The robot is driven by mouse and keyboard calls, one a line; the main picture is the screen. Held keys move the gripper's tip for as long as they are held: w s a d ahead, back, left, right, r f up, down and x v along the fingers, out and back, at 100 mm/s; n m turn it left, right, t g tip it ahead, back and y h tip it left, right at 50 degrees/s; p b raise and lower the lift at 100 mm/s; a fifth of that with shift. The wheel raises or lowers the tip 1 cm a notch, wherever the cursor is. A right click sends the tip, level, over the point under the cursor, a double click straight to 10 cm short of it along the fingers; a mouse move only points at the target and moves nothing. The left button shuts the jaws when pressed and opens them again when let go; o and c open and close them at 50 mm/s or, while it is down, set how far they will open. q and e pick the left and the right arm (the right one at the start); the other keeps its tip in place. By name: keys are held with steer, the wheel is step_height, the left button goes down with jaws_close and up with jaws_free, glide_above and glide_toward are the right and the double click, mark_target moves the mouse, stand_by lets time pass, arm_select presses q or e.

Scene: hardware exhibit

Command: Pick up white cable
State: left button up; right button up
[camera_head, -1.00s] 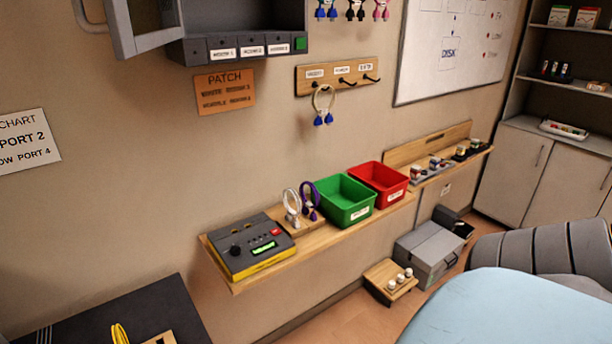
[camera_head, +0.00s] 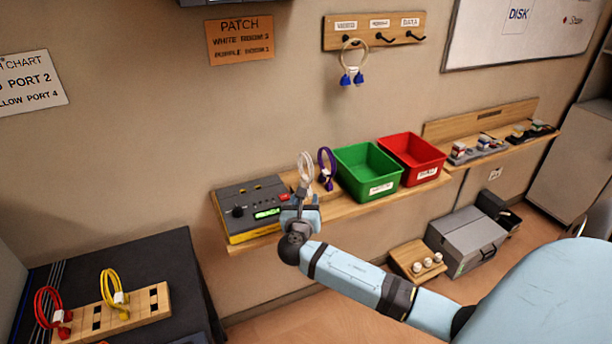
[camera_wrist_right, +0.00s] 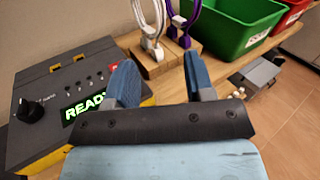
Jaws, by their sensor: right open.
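The white cable (camera_head: 307,178) stands as an upright loop on a small wooden stand on the wall shelf. It stands between the tester box and the purple cable (camera_head: 326,168), and its plugs show in the right wrist view (camera_wrist_right: 153,46). My right gripper (camera_head: 302,204) is just in front of the white cable, over the shelf's front edge. In the right wrist view its two blue fingers (camera_wrist_right: 160,76) are spread apart with nothing between them. The white cable is ahead of the fingertips, apart from them. My left gripper is not in view.
The tester box (camera_head: 252,205), its screen reading "READY", sits close left of my right gripper. The green bin (camera_head: 368,172) and red bin (camera_head: 413,158) stand to the right. A loop cable with blue plugs (camera_head: 351,76) hangs on the wall rack above.

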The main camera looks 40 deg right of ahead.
mark_target(310, 174)
steer(key=x, duration=0.7)
steer(key=shift+w+d+r+p, duration=0.1)
steer(key=shift+w+p, duration=0.05)
steer(key=shift+p, duration=0.2)
steer(key=shift+p+x, duration=0.45)
steer(key=shift+x, duration=2.5)
jaws_close()
